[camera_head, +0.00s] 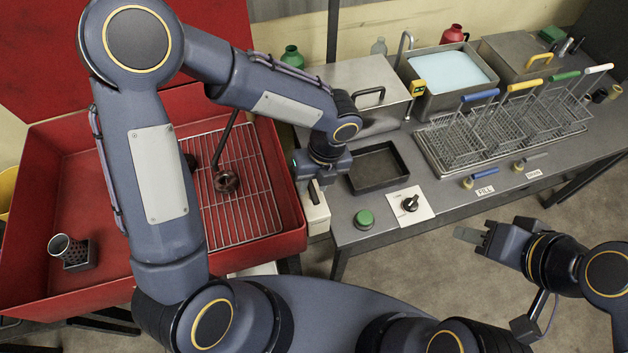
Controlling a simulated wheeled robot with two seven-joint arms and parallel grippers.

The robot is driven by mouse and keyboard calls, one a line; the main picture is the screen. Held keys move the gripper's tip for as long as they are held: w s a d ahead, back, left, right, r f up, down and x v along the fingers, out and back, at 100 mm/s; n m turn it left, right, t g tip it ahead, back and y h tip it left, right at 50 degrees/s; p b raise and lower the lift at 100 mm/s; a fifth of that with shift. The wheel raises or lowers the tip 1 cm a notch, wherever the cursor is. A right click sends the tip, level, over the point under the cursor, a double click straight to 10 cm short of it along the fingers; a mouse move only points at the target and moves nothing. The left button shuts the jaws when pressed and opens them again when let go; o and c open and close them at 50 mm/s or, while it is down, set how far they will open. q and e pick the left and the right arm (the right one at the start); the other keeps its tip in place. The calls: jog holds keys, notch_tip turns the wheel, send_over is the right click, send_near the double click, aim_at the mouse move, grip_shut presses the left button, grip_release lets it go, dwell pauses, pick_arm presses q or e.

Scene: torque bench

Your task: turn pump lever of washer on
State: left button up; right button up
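The washer is a red open basin (110,130) on the left with a wire grate (245,190) inside. A small pale box (317,216) is fixed at its right wall, with a short dark lever-like piece (314,191) on top. I take this piece for the pump lever; its on or off position is not readable. My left gripper (317,177) points down just above this box, very close to the dark piece; whether it touches is unclear, and its fingers are mostly hidden. My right gripper (468,236) hangs over the floor at the right, pointing left, away from the washer.
A black-handled steel lid (355,85) stands behind.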

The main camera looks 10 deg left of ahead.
pick_arm(q)
grip_shut()
jog(key=shift+n, duration=0.4)
jog(key=n+g+h+b, duration=0.1)
jog(key=n, duration=0.4)
jog(key=shift+w+a+n, duration=0.1)
jog(key=shift+a+n, duration=0.05)
jog(key=shift+n, duration=0.15)
jog(key=n+h+b, duration=0.1)
jog(key=n, duration=0.4)
jog(key=shift+a, duration=0.1)
jog(key=shift+n, duration=0.4)
jog(key=shift+o, duration=0.6)
grip_release()
